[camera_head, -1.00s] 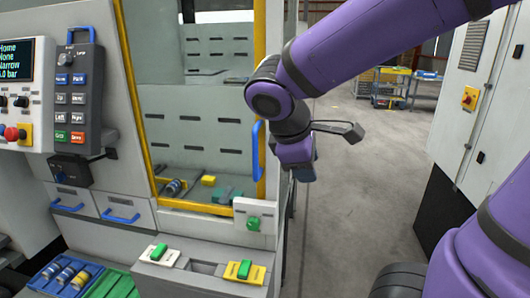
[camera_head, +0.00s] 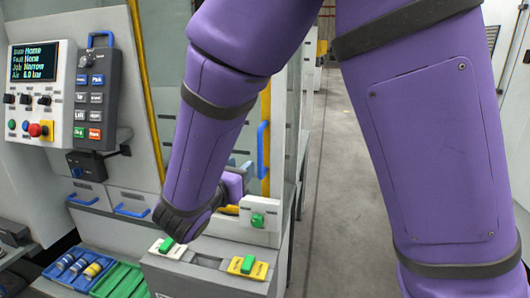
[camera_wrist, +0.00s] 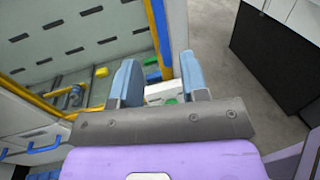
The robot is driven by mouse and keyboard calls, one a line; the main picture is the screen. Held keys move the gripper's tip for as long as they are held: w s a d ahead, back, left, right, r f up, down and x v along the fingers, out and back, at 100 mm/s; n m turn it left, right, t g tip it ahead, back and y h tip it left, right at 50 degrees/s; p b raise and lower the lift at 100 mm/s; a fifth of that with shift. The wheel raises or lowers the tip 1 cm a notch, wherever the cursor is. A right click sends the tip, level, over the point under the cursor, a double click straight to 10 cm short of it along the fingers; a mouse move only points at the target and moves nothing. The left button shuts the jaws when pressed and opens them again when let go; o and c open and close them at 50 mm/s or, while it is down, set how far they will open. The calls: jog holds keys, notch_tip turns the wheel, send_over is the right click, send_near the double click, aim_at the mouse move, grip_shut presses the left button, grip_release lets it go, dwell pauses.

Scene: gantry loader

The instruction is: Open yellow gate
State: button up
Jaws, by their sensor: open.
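The yellow gate (camera_head: 266,106) is a clear-panelled door in a yellow frame on the front of the machine. My arm hides much of it in the head view. Its upright blue handle (camera_head: 261,148) sits near the right edge of the frame. In the wrist view, the gate's yellow frame (camera_wrist: 33,98) runs along the lower left, and the blue handle (camera_wrist: 160,22) stands beyond my fingers near the top. My gripper (camera_wrist: 160,80) is open and empty, its two pale blue fingers apart and short of the handle.
A ledge below the gate carries a white block with a green button (camera_head: 168,246) and a yellow block (camera_head: 247,266). A control panel (camera_head: 40,95) is at left, with blue-handled drawers and part trays below. Clear floor (camera_head: 335,180) lies right of the machine.

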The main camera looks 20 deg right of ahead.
aim_at(259, 152)
jog(key=x, duration=1)
jog(key=shift+w+d, duration=0.2)
jog(key=shift+d, duration=0.1)
grip_shut()
